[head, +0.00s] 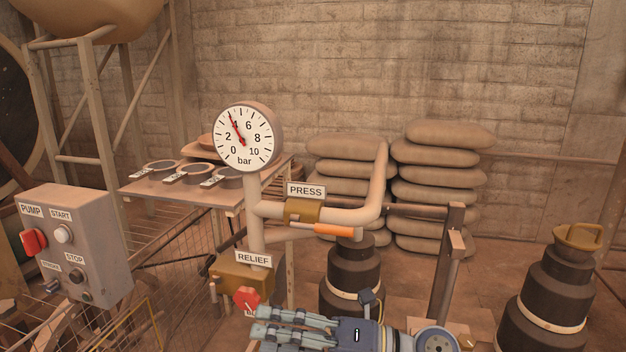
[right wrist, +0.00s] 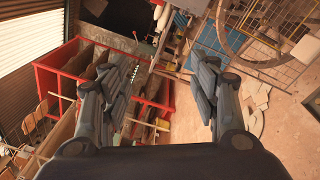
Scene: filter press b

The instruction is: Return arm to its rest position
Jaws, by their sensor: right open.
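My right gripper (head: 290,330) shows at the bottom middle of the head view, lying almost level with its fingers pointing left. The fingers are beside and below the red relief knob (head: 247,299); I cannot tell whether they touch it. In the right wrist view the right gripper (right wrist: 160,85) is open, its two fingers wide apart with nothing between them. My left gripper is in neither view.
A pressure gauge (head: 244,137) reads about 4 bar above a pipe with an orange-handled press lever (head: 338,230). A control box (head: 75,245) stands left. Dark canisters (head: 350,275) and stacked sacks (head: 440,185) stand behind. The wrist view shows a red frame (right wrist: 60,65) below.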

